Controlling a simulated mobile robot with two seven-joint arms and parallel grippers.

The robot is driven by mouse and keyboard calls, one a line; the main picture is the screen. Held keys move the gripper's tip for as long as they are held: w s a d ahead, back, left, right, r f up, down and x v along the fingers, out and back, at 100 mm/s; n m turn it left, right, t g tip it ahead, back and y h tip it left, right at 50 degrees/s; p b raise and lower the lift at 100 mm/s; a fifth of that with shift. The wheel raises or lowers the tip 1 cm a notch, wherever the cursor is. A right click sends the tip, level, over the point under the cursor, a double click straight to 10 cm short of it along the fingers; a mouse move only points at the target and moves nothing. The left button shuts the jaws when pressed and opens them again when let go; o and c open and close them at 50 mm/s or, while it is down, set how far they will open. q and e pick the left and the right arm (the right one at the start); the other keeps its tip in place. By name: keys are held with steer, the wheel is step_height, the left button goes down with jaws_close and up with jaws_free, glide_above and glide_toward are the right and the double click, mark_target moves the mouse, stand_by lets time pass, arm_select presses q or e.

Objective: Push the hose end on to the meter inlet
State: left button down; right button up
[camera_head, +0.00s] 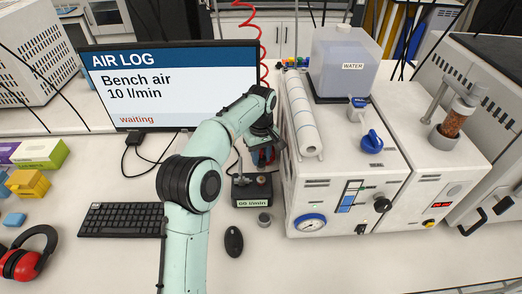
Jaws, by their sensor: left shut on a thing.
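The meter (245,191) is a small dark box on the bench, with a label that seems to read 00 l/min. My left gripper (263,160) is above and just behind the meter, pointing down, with its arm crossing the middle of the view. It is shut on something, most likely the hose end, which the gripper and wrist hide. A red coiled hose (250,22) hangs from above and runs down behind the wrist. I cannot tell whether the held piece touches the meter inlet. My right gripper is not in view.
A monitor (150,85) shows "Bench air 10 l/min" and "waiting". A white reactor unit (340,185) with a gauge stands close on the right. A keyboard (120,220), a mouse (233,241) and a small grey cylinder (264,219) lie in front. Red ear defenders (22,262) are at left.

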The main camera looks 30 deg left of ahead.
mark_target(261, 168)
arm_select(q)
steer(key=shift+f, duration=0.75)
steer(key=shift+f+b, duration=0.35)
steer(key=shift+f, duration=1)
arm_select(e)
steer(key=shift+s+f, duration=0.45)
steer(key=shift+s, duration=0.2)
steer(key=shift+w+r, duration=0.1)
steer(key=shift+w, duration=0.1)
arm_select(q)
steer(key=shift+f, duration=0.7)
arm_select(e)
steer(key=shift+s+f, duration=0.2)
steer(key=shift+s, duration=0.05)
arm_select(q)
steer(key=shift+s+f, duration=0.15)
steer(key=shift+f, duration=0.1)
steer(key=c, duration=0.9)
jaws_free()
steer(key=shift+c, duration=0.2)
steer(key=shift+o, duration=1)
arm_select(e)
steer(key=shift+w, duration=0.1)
arm_select(q)
steer(key=o, duration=0.5)
steer(key=shift+r, duration=0.1)
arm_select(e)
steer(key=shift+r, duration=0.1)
